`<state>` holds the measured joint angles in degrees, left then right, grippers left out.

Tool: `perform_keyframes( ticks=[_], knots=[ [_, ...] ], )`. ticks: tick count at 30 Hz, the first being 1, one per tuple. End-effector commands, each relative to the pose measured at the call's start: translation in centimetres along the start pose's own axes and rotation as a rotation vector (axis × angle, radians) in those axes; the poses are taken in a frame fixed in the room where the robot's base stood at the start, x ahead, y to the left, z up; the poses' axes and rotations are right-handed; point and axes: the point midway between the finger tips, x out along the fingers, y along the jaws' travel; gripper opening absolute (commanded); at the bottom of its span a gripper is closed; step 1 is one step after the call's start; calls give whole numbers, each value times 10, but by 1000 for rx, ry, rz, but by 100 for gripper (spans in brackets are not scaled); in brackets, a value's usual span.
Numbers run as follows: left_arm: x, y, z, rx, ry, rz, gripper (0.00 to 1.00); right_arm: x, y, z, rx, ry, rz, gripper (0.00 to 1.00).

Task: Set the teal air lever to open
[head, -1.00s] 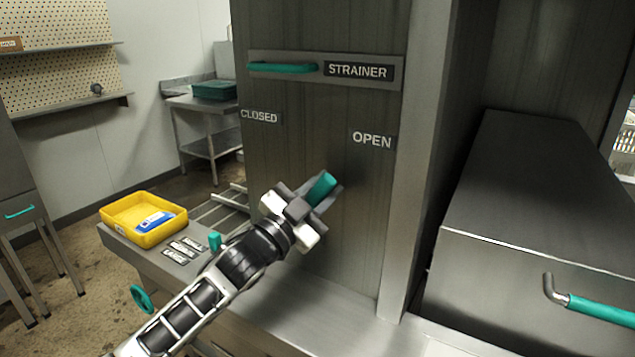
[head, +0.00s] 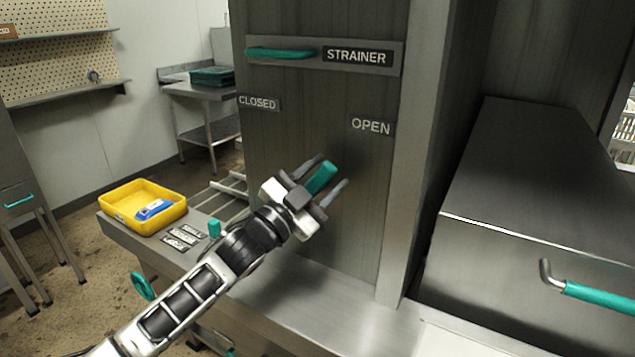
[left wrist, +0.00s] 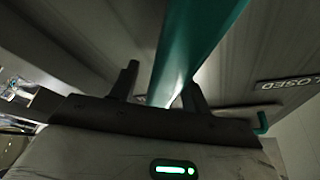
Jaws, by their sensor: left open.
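The teal air lever (head: 321,178) is on the dark metal panel, its end tilted up and right toward the OPEN label (head: 371,126). The CLOSED label (head: 258,103) is up and left of it. My left gripper (head: 329,172) is open, with one finger on each side of the lever and visible gaps. In the left wrist view the teal lever (left wrist: 195,45) runs up between the two spread fingers (left wrist: 160,90). The lever's pivot is hidden behind my gripper. My right gripper is not in view.
A teal STRAINER handle (head: 281,53) is higher on the panel. A yellow tray (head: 120,195) with a blue-and-white item stands on the counter at left, near a small teal knob (head: 214,229). A steel box with a teal-gripped handle (head: 598,297) is at right.

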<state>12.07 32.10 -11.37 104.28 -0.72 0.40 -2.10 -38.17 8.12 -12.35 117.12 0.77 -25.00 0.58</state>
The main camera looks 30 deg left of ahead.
Motion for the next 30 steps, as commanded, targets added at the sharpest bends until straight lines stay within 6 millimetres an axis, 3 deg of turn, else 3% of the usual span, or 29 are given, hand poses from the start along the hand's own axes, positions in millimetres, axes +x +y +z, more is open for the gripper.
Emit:
perform_keyframes(
  ticks=[5, 21, 30],
  knots=[
    [-16, 2, 2, -2, -1, 1, 47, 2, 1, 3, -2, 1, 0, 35],
    [-130, 2, 2, -1, -4, 4, 47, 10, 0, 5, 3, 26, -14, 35],
    [-158, 1, 0, 0, 0, 1, 47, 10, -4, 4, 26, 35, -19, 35]
  ],
)
